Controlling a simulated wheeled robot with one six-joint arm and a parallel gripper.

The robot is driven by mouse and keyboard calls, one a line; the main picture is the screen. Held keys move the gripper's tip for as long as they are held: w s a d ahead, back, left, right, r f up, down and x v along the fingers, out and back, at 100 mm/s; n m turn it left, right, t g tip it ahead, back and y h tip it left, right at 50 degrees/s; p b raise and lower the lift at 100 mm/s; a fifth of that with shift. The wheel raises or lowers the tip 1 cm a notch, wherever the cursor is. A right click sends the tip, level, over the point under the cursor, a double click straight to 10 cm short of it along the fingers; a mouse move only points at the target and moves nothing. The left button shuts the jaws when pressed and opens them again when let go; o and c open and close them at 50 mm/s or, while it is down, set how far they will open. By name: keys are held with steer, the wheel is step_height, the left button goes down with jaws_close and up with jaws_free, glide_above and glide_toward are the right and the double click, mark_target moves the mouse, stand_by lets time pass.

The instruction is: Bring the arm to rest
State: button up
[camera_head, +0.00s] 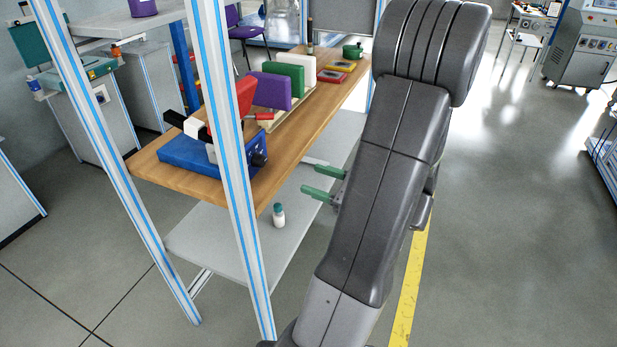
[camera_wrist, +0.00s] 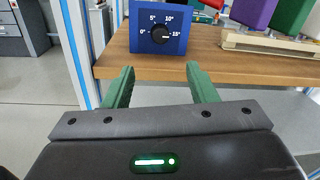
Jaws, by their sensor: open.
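My gripper (camera_head: 321,184) shows in the head view as two green fingers, beside the front edge of a wooden bench top (camera_head: 190,198) and above a grey lower shelf (camera_head: 205,240). In the wrist view my gripper (camera_wrist: 160,88) is open, with its two green fingers apart and nothing between them. Beyond the fingers is a blue device (camera_wrist: 178,45) with a black dial, standing on the wooden top. My arm crosses the right half of the head view and hides part of the bench.
A small white bottle (camera_head: 279,216) with a teal cap stands on the lower shelf. Red, purple (camera_head: 270,91) and green blocks (camera_head: 285,79) stand on the top. A frame post (camera_head: 228,150) with blue stripes rises in front.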

mark_target(264, 162)
stand_by(0.4)
steer(key=p+x, duration=0.1)
steer(key=x, duration=1.2)
steer(key=shift+w+a, duration=0.15)
steer(key=shift+a, duration=0.2)
